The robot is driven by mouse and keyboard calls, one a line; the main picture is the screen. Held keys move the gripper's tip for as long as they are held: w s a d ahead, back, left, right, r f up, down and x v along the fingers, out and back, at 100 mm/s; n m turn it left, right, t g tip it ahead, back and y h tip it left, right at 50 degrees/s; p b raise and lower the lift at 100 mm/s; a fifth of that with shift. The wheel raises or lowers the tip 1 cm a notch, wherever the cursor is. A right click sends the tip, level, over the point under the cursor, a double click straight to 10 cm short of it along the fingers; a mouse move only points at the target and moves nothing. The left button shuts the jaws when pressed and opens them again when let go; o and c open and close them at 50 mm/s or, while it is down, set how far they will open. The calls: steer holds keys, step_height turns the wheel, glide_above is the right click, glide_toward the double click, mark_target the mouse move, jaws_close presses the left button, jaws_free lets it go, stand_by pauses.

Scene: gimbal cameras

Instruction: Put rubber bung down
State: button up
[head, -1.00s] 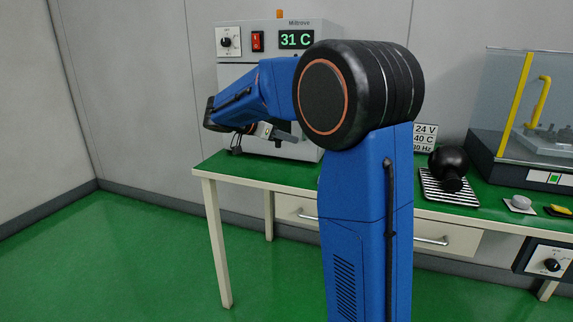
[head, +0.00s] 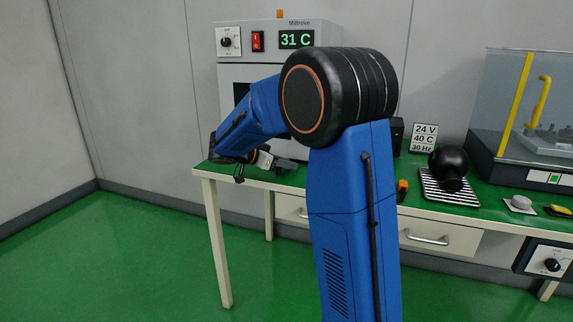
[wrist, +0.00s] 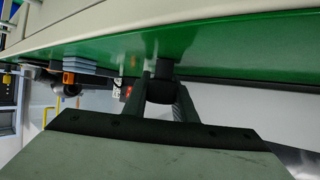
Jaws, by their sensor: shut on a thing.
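In the wrist view a dark, roughly cylindrical rubber bung (wrist: 160,90) sits between the fingertips of my gripper (wrist: 162,97), which is shut on it. The green bench top (wrist: 220,45) is close beyond the bung; a dark patch there looks like its reflection. I cannot tell whether the bung touches the surface. In the head view my gripper (head: 285,164) is low over the left part of the bench, in front of the grey cabinet. The bung cannot be made out in the head view.
The grey cabinet (head: 310,68) reading 31 C stands behind my gripper. To the right are a small orange-topped item (head: 402,186), a sign (head: 423,138), a striped mat (head: 466,196) with a round black object (head: 449,162), and a clear-walled case (head: 545,95). The left bench corner looks clear.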

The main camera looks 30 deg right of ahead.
steer(key=shift+f, duration=0.1)
steer(key=o, duration=1)
steer(key=v, duration=1.2)
steer(key=shift+s, duration=0.1)
steer(key=s+f+n+y, duration=0.2)
steer(key=s+n+y, duration=0.15)
steer(key=s, duration=0.65)
steer(key=s+f+n+y, duration=0.25)
steer(key=s+n, duration=0.25)
steer(key=s, duration=0.6)
steer(key=s+a+f+n+t+y, duration=0.2)
steer(key=s+a+f+n+y, duration=0.1)
steer(key=s, duration=0.5)
steer(key=s+a+f+n+t+y, duration=0.2)
steer(key=s+a+f+n+y, duration=0.1)
steer(key=s, duration=0.5)
steer(key=shift+a+f+n+y, duration=0.4)
steer(key=shift+a+f+n, duration=0.3)
steer(key=shift+a+n, duration=0.95)
